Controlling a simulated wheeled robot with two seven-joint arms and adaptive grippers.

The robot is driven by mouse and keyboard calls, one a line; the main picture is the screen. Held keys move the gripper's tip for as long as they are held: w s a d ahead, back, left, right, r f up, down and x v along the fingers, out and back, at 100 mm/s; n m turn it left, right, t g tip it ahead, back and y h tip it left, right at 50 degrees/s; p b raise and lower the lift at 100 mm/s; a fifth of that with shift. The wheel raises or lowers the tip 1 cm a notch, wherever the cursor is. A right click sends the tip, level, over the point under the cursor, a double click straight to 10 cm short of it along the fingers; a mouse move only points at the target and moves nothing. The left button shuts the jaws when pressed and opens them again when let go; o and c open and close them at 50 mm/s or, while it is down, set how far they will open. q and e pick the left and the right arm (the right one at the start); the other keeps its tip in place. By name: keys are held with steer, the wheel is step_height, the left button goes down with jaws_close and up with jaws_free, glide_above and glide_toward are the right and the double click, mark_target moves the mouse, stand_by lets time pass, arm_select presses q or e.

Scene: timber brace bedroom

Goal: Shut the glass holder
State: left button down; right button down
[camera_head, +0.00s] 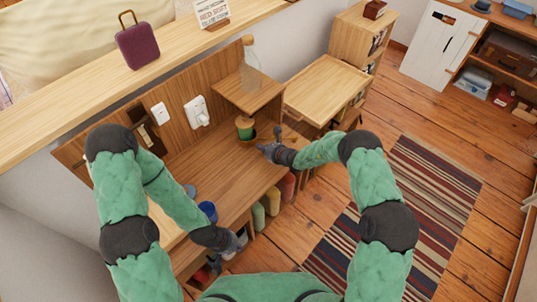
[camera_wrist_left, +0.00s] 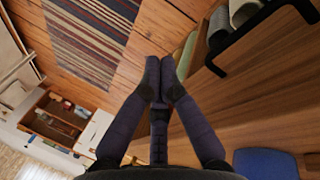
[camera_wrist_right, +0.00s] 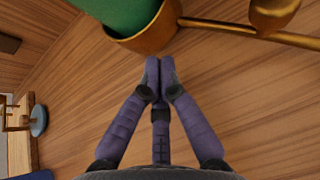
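I cannot tell for certain which thing is the glass holder. A green pot-like item with a brown rim (camera_head: 244,124) stands on the wooden desk (camera_head: 200,168). In the right wrist view a gold-brown ring-shaped cup (camera_wrist_right: 152,36) surrounds something green, with a golden round part (camera_wrist_right: 274,12) and a rod beside it. My right gripper (camera_head: 266,149) is shut and empty, its tips just short of that cup; it also shows in the right wrist view (camera_wrist_right: 160,64). My left gripper (camera_head: 236,246) is shut and empty near the desk's front edge; it also shows in the left wrist view (camera_wrist_left: 160,66).
A clear bottle (camera_head: 250,72) stands on a raised shelf. A blue round item (camera_head: 207,210) is on the desk near my left forearm. Several coloured items (camera_head: 272,201) stand below the desk edge. The striped rug (camera_head: 418,205) lies on open floor.

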arm_select(q)
steer(key=shift+f, duration=0.25)
arm_select(e)
steer(key=shift+w+a, duration=0.5)
steer(key=shift+w, duration=0.1)
arm_select(q)
steer(key=shift+f+b, duration=0.15)
steer(key=shift+b, duration=0.15)
arm_select(e)
steer(key=shift+w, duration=0.2)
